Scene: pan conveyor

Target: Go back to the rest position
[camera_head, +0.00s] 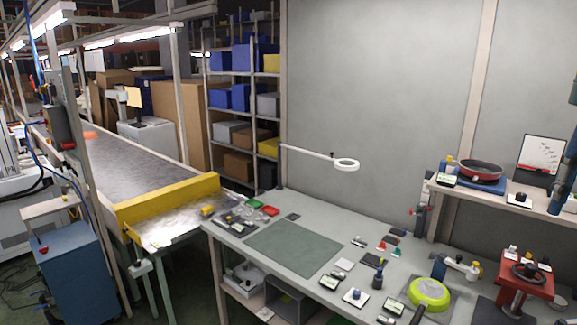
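Neither of my grippers shows in the head view. The conveyor (120,165) runs from the back left toward the front, with a yellow barrier (168,200) across its near end. A red-rimmed pan (480,171) sits on a blue base on the raised shelf at the right. No gripper is seen touching any of these things.
A workbench (225,232) with a dark green mat (293,248), small tools and a lime-green round object (429,292) fills the front right. A ring lamp (346,164) reaches over it. A blue cabinet (72,275) stands front left. The mat is clear.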

